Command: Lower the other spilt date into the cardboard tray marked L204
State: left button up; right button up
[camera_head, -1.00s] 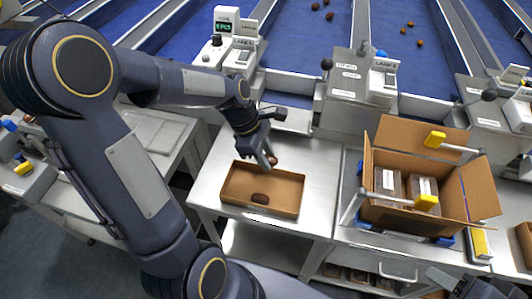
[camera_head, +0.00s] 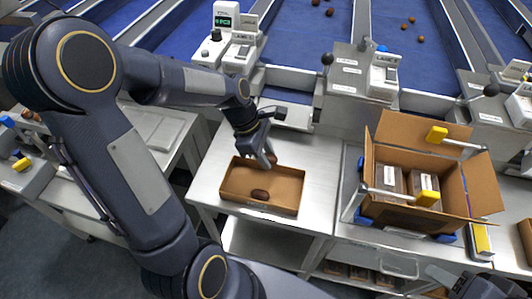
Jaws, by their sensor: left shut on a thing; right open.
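The shallow brown cardboard tray (camera_head: 238,209) lies on the steel table; I cannot read a mark on it. One dark date (camera_head: 260,195) lies on its floor near the front middle. My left gripper (camera_head: 268,163) points down over the tray's back edge and is shut on a second date (camera_head: 272,157), which is mostly hidden between the fingers. My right gripper (camera_head: 470,289) is open at the bottom right edge, partly cut off and far from the tray.
An open cardboard box (camera_head: 463,190) with clear packs stands right of the tray. Grey machines with displays (camera_head: 240,50) line the back of the table. Blue lanes with several dates lie beyond. Bare steel (camera_head: 318,160) shows between tray and box.

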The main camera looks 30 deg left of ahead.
pick_arm(q)
jog(key=shift+f+b, duration=0.45)
jog(key=shift+f, duration=0.2)
dwell(0.3)
jog(key=o, duration=0.7)
jog(key=shift+r, duration=0.1)
jog(key=v, duration=0.7)
jog(key=shift+a+r, duration=0.2)
jog(key=shift+r, duration=0.1)
jog(key=shift+s, duration=0.1)
jog(key=s+d+r+m+t, duration=0.1)
jog(key=s+m, duration=0.3)
jog(key=m, duration=0.2)
jog(key=s+d+r+m+t, duration=0.1)
jog(key=s+d+m+t, duration=0.1)
jog(key=s+m, duration=0.3)
jog(key=s+d+r+m+t, duration=0.1)
jog(key=s+d+m, duration=0.1)
jog(key=s+m, duration=0.3)
jog(key=shift+s+m+t+y, duration=0.25)
jog(key=shift+m+t+y, duration=0.05)
jog(key=shift+m, duration=1.2)
